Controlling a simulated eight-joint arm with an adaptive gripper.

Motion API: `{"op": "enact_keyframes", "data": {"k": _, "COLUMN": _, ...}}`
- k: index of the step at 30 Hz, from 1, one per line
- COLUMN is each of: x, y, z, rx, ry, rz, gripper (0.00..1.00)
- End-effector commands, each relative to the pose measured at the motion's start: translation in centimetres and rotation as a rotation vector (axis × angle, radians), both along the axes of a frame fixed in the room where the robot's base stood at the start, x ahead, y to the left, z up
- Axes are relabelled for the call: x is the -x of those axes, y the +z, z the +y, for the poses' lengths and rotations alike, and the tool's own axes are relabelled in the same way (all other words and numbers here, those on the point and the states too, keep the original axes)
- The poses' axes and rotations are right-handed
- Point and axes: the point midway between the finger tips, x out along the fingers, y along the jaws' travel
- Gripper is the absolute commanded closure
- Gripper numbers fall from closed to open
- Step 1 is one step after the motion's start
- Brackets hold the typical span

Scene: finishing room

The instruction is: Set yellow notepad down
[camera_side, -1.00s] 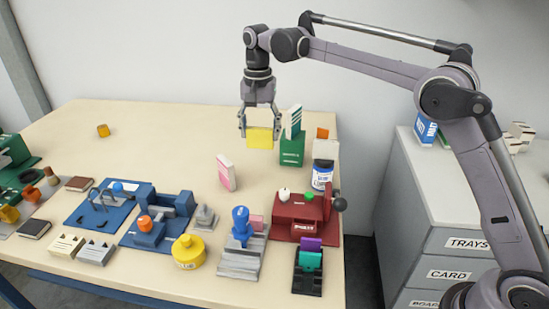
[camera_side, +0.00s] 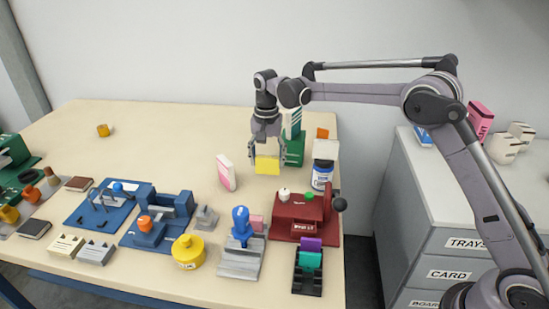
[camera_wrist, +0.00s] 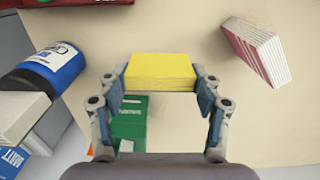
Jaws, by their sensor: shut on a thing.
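The yellow notepad (camera_side: 267,165) is between the fingers of my gripper (camera_side: 267,158) in the side view, low over the back right part of the table. In the wrist view the yellow notepad (camera_wrist: 160,70) lies across the gap between the blue-padded fingertips of my gripper (camera_wrist: 160,92), which is shut on it. From the side view I cannot tell whether the notepad touches the table. A green holder (camera_side: 293,150) with white pads stands just behind and to the right.
A pink-and-white pad (camera_side: 226,172) stands to the left. A blue-and-white glue bottle (camera_side: 321,176) and a red device (camera_side: 303,217) are to the right and front.

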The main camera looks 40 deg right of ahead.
Motion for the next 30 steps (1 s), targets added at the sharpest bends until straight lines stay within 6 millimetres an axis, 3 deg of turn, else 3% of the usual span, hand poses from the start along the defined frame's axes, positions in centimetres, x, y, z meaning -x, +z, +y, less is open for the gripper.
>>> {"op": "enact_keyframes", "data": {"k": 14, "x": 0.0, "y": -4.5, "z": 0.0, "rx": 0.000, "ry": 0.000, "rz": 0.000, "gripper": 0.66}}
{"op": "enact_keyframes", "data": {"k": 25, "x": 0.0, "y": -5.0, "z": 0.0, "rx": 0.000, "ry": 0.000, "rz": 0.000, "gripper": 0.66}}
{"op": "enact_keyframes", "data": {"k": 26, "x": 0.0, "y": -5.0, "z": 0.0, "rx": 0.000, "ry": 0.000, "rz": 0.000, "gripper": 0.32}}
{"op": "enact_keyframes", "data": {"k": 27, "x": 0.0, "y": -5.0, "z": 0.0, "rx": 0.000, "ry": 0.000, "rz": 0.000, "gripper": 0.20}}
{"op": "enact_keyframes", "data": {"k": 28, "x": 0.0, "y": -5.0, "z": 0.0, "rx": 0.000, "ry": 0.000, "rz": 0.000, "gripper": 0.12}}
{"op": "enact_keyframes", "data": {"k": 30, "x": 0.0, "y": -5.0, "z": 0.0, "rx": 0.000, "ry": 0.000, "rz": 0.000, "gripper": 0.12}}
